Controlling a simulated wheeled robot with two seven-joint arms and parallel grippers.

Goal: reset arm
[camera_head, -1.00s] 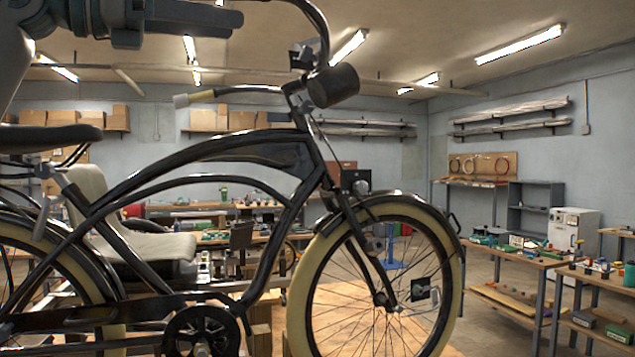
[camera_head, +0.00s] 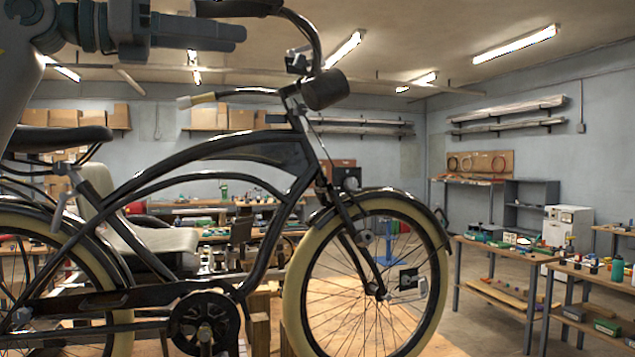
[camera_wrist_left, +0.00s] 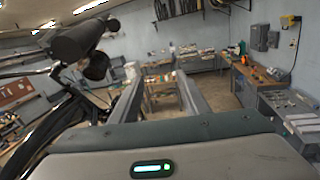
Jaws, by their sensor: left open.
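My left gripper (camera_head: 197,36) is at the upper left of the head view, above the bike's saddle and frame. It is open, and I see nothing between its fingers. In the left wrist view its two fingers (camera_wrist_left: 165,88) stand well apart with the room showing between them. The black trike frame (camera_head: 230,150) fills the left and middle of the head view, with a cream-tyred front wheel (camera_head: 431,290) and a black saddle (camera_head: 55,138). The handlebar and dark headlamp (camera_head: 326,89) are right of my gripper, apart from it. My right gripper is out of view.
Workbenches with small parts (camera_head: 510,250) stand at the right. A white cabinet (camera_head: 568,228) and grey shelves (camera_head: 530,205) are behind them. Wooden blocks (camera_head: 260,330) are under the trike. In the left wrist view, dark handlebar parts (camera_wrist_left: 85,42) are close at the left.

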